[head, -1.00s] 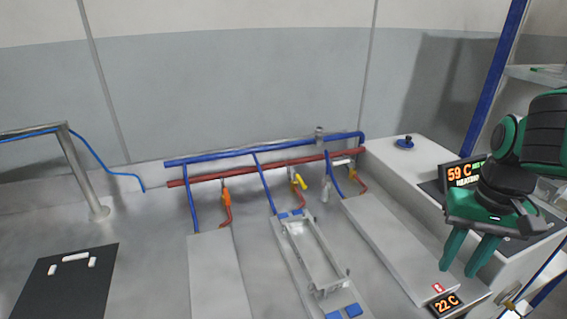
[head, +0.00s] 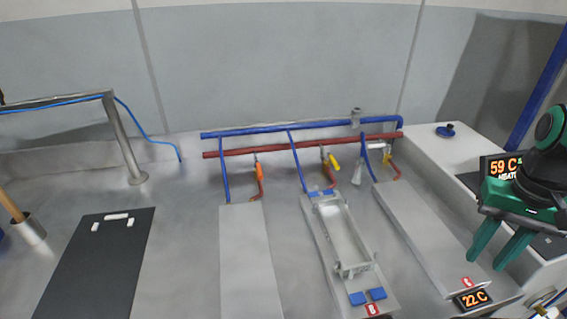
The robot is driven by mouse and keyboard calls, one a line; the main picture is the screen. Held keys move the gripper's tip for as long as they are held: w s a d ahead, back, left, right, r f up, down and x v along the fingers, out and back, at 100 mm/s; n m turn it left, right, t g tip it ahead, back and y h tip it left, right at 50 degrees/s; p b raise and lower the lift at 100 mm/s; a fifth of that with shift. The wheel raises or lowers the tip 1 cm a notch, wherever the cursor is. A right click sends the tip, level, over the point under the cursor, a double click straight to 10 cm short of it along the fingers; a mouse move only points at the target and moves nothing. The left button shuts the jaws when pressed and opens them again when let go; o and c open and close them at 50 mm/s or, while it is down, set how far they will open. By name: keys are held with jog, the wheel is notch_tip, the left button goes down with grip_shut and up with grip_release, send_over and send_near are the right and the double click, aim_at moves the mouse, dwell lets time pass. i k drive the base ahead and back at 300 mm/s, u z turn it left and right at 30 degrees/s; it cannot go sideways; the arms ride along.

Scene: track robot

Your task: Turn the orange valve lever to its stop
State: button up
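The orange valve lever (head: 259,171) hangs on the leftmost red branch below the red pipe (head: 300,147), at the back of the grey bench. It looks roughly upright. My gripper (head: 499,258) is at the right of the head view, with its two green fingers spread apart and nothing between them. It is far to the right of the orange lever and nearer to me, touching no valve. A yellow lever (head: 334,162) and a smaller orange-yellow one (head: 387,158) sit on the branches further right.
A blue pipe (head: 280,128) runs above the red one. Pale plates and a metal tray frame (head: 341,225) lie in front of the valves. A black mat (head: 95,265) and a steel rail (head: 125,140) are at left. A heater display (head: 503,167) stands at right.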

aim_at(260, 176)
jog(key=z, duration=0.05)
jog(key=k, duration=0.5)
jog(key=z, duration=1.05)
jog(key=k, duration=0.65)
jog(key=u, duration=1.4)
jog(key=i, duration=0.75)
